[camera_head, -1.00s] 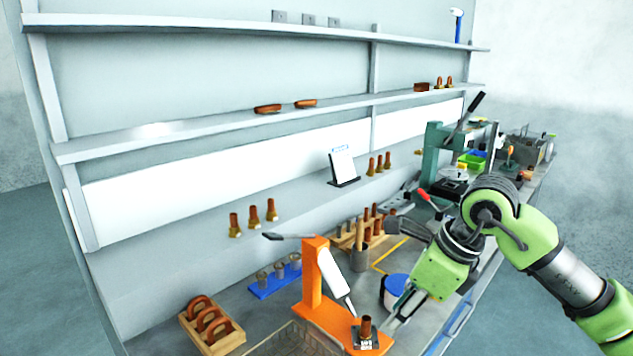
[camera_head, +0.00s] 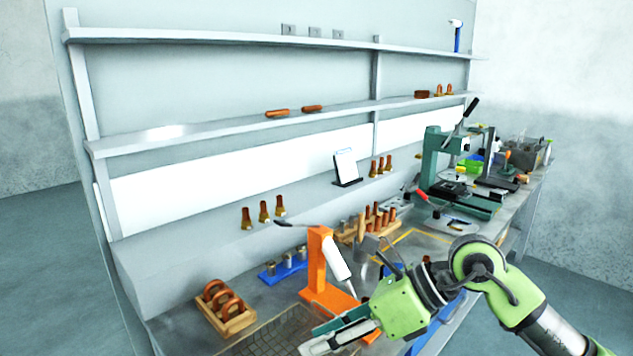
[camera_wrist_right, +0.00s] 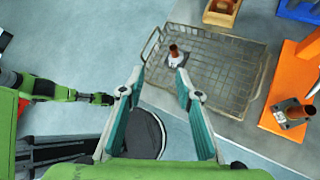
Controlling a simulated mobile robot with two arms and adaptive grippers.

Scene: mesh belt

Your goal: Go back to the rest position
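My right gripper (camera_head: 322,343) is low at the front of the bench in the head view, in front of the orange stand (camera_head: 318,265). In the right wrist view my right gripper (camera_wrist_right: 160,82) has its two teal fingers spread wide with nothing between them. Beyond its fingertips lies a wire mesh basket (camera_wrist_right: 225,75) holding one copper-coloured part with a pale base (camera_wrist_right: 175,57). A green and black arm of mine shows at the left of the wrist view; whether its fingers are open is too small to tell. No left arm shows in the head view.
The orange base carries another copper part (camera_wrist_right: 293,112). A wooden holder (camera_head: 232,318) with copper rings and a blue rack (camera_head: 283,268) stand on the bench (camera_head: 185,325). A green press (camera_head: 432,160) stands farther back. Open floor (camera_wrist_right: 75,35) lies left of the bench in the wrist view.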

